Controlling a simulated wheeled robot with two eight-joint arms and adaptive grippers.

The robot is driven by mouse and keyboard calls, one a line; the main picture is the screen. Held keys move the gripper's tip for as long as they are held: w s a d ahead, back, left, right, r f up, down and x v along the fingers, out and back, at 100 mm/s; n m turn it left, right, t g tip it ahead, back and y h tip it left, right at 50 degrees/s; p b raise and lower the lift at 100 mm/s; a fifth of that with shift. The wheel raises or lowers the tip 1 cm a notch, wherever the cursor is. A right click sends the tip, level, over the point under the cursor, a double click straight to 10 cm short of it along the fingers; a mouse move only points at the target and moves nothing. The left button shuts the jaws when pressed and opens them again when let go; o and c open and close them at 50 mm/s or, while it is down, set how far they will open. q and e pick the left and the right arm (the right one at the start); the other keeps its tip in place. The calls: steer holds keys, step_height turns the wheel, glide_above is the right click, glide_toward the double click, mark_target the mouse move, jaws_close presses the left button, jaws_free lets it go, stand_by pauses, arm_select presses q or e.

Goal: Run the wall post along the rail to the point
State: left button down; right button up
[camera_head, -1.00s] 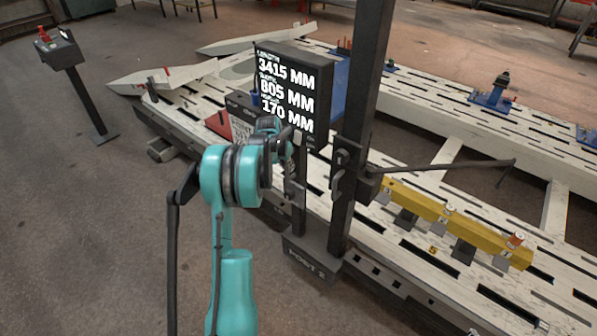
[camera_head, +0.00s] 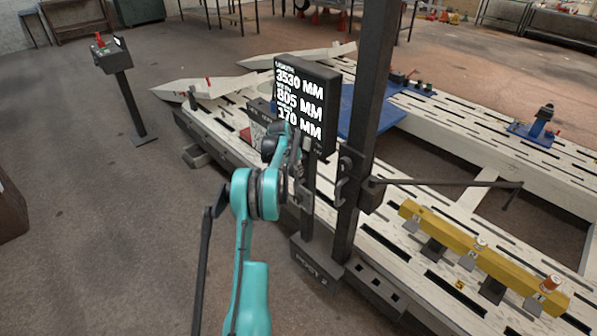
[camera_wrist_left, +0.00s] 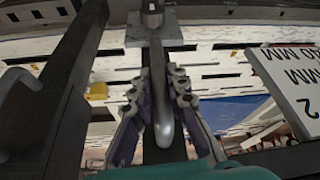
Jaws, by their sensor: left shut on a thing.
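The wall post (camera_head: 369,110) is a tall dark upright on a foot marked POST 2 (camera_head: 318,265), at the front edge of the bench. Its screen (camera_head: 305,105) reads 3530, 805 and 170 MM. A thin pointer arm (camera_head: 450,183) reaches right from the post over the bench, its tip bent down. My left gripper (camera_head: 296,165) is shut on the post's upright grey handle, just left of the post. In the left wrist view the handle (camera_wrist_left: 160,95) stands between the two fingers (camera_wrist_left: 157,85). My right gripper is not in view.
A yellow beam (camera_head: 470,252) with several numbered, topped points lies on the slotted white bench (camera_head: 375,245), right of the post. A blue clamp (camera_head: 535,130) stands on the far rail. A console on a stand (camera_head: 120,85) is at the left. The floor at left is clear.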

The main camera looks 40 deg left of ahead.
arm_select(q)
steer(key=c, duration=1.5)
jaws_free()
steer(key=v, duration=1.2)
steer(key=shift+w, duration=0.1)
